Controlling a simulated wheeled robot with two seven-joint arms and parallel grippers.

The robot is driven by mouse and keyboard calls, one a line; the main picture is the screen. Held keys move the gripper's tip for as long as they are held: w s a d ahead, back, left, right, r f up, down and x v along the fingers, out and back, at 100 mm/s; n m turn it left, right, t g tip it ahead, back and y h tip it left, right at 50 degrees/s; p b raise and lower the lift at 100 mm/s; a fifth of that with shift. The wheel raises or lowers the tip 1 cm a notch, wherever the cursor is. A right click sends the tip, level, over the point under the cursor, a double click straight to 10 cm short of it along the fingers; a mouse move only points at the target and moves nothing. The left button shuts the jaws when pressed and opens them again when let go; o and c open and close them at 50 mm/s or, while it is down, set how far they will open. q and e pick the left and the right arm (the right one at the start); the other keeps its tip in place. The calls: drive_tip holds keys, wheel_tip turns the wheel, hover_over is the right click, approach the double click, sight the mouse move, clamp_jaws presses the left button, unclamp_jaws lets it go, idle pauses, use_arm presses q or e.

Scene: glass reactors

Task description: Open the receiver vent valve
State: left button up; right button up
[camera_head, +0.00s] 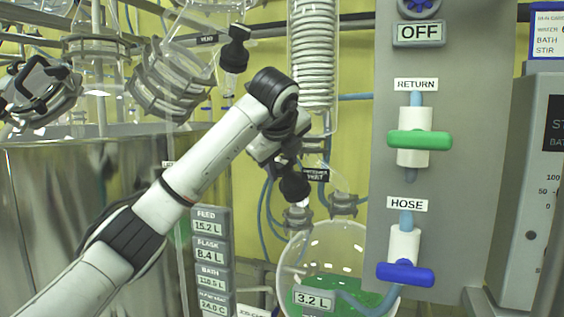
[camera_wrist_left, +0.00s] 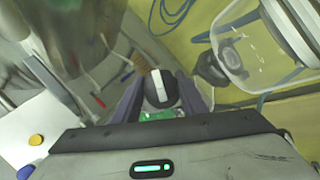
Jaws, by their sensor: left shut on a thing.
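The receiver vent valve has a black knob (camera_head: 294,187) above the round glass receiver (camera_head: 325,255), beside a dark label (camera_head: 314,174). My left arm reaches across from the lower left, and its gripper (camera_head: 286,160) is at this knob, partly hidden by its own wrist. In the left wrist view, the two fingers of my left gripper (camera_wrist_left: 160,94) stand on either side of a round black knob (camera_wrist_left: 160,84) with a white stripe. The gripper is shut on that knob. The stripe runs nearly upright in that view. My right gripper is in neither view.
Another black valve knob (camera_head: 235,48) is above my left forearm. A grey panel (camera_head: 460,200) at the right carries a green return handle (camera_head: 420,140) and a blue hose handle (camera_head: 405,274). A large metal vessel (camera_head: 75,210) fills the left. Green liquid lies in the receiver.

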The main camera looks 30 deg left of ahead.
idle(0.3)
use_arm(q)
drive_tip(key=o, duration=1.1)
drive_tip(key=shift+c, duration=0.2)
drive_tip(key=shift+s+r, duration=0.1)
drive_tip(key=b+v, duration=0.1)
drive_tip(key=v, duration=0.9)
drive_tip(key=shift+b, duration=0.3)
